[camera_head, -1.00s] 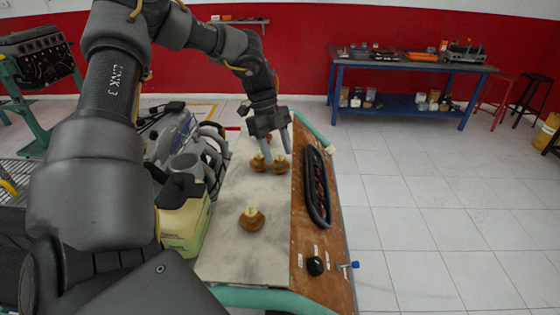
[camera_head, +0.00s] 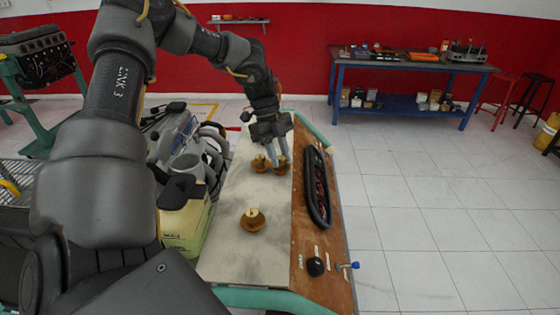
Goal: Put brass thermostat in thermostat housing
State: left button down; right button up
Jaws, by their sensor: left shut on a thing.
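Brass thermostats rest on the pale top of the trainer stand. One brass thermostat (camera_head: 253,219) stands alone near the front. Two similar brass pieces sit close together farther back: a left one (camera_head: 260,164) and a right one (camera_head: 281,167). My left gripper (camera_head: 278,160) reaches down over the back pair, its fingers shut on the right brass piece, which is partly hidden by them. A grey round-topped part (camera_head: 187,163) on the engine to the left may be the thermostat housing; I cannot tell for sure. My right gripper is not in view.
A yellowish container (camera_head: 185,225) stands left.

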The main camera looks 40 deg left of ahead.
pick_arm(q)
jog(key=shift+r, duration=0.1)
notch_tip(320, 180, up, 17)
jog(key=b, duration=0.3)
notch_tip(320, 180, up, 11)
jog(key=p, duration=0.9)
send_over(280, 157)
jog(key=shift+s, duration=0.1)
